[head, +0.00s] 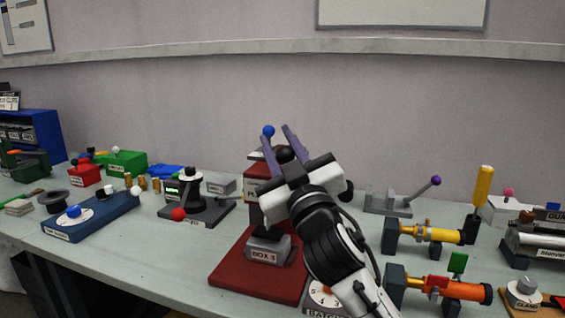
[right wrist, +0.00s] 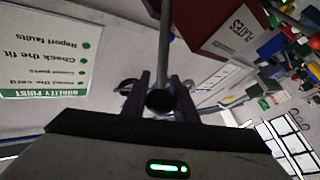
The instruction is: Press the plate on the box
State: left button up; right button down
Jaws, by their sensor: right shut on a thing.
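A grey box labelled "BOX 3" (head: 268,250) sits on the dark red base (head: 240,277) of a press in the head view. The red press body (head: 251,180) stands behind it, mostly hidden by my right arm. I cannot make out the plate apart from the box; the box's top is partly covered. My right gripper (head: 280,146) is raised above the box, its fingers on either side of a black ball knob (head: 286,155). In the right wrist view the knob (right wrist: 160,101) sits between the fingers at the end of a grey rod (right wrist: 163,45). My left gripper is not in view.
A black device with a red knob (head: 178,214) stands left of the press. A white dial (head: 322,296) is at the front, close to my arm. Yellow (head: 430,233) and orange (head: 450,288) pump tubes lie to the right. A purple-knobbed lever (head: 435,181) stands behind.

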jog(key=s+f+n+y+b, duration=0.1)
jog(key=b, duration=0.1)
jog(key=n+t+b, duration=0.1)
jog(key=b, duration=0.1)
jog(key=shift+s+a+f+y, duration=0.25)
jog(key=shift+s+f+y, duration=0.1)
jog(key=shift+y, duration=0.05)
jog(key=c, duration=1.4)
grip_release()
jog(key=shift+c, duration=0.2)
jog(key=v, duration=1)
jog(key=shift+b, duration=0.45)
jog(key=shift+s+f, duration=0.15)
